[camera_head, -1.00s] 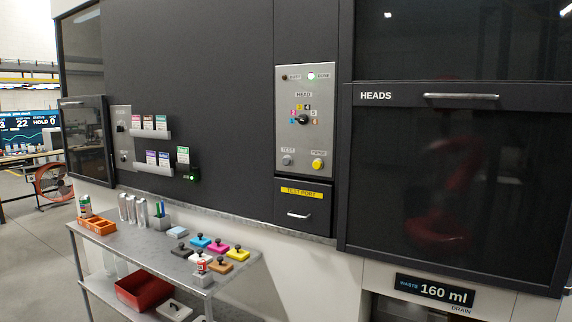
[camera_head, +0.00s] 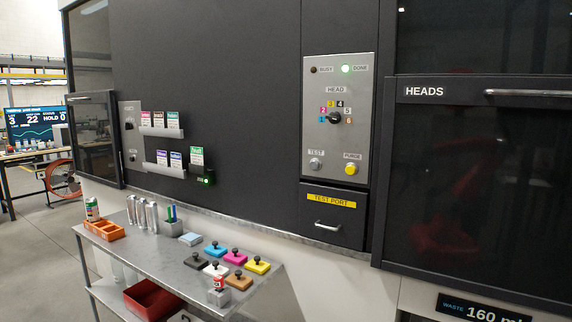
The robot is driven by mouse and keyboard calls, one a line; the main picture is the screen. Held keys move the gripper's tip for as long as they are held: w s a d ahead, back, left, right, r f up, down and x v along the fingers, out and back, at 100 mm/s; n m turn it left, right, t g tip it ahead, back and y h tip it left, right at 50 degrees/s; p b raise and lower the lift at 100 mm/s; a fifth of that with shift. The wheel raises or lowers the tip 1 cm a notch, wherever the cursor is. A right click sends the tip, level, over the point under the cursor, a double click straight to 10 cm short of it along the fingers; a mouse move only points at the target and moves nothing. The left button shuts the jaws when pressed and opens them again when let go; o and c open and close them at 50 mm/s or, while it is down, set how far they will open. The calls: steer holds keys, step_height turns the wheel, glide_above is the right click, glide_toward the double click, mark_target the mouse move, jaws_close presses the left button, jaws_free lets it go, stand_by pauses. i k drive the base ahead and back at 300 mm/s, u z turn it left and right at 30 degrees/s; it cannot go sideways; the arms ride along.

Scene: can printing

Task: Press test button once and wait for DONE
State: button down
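The grey control panel (camera_head: 337,140) is on the dark machine front, right of the picture's middle. The TEST button (camera_head: 315,164) is a small grey button at its lower left, under a TEST label. The DONE lamp (camera_head: 346,69) glows green at the top right of the panel. The BUSY lamp (camera_head: 314,69) is dark. The HEAD selector knob (camera_head: 335,118) sits among coloured numbers; which number it points to is hard to tell. The yellow PURGE button (camera_head: 351,169) is at the lower right. My gripper is not in view.
Below the panel is the TEST PORT drawer (camera_head: 331,222), closed. The closed HEADS door (camera_head: 475,180) is at right. A metal cart (camera_head: 150,257) with stamps, bottles and an orange tray (camera_head: 103,230) stands at lower left. Open floor (camera_head: 35,260) lies left of it.

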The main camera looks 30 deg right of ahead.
mark_target(313, 164)
steer(key=i, duration=1.15)
steer(key=z, duration=0.35)
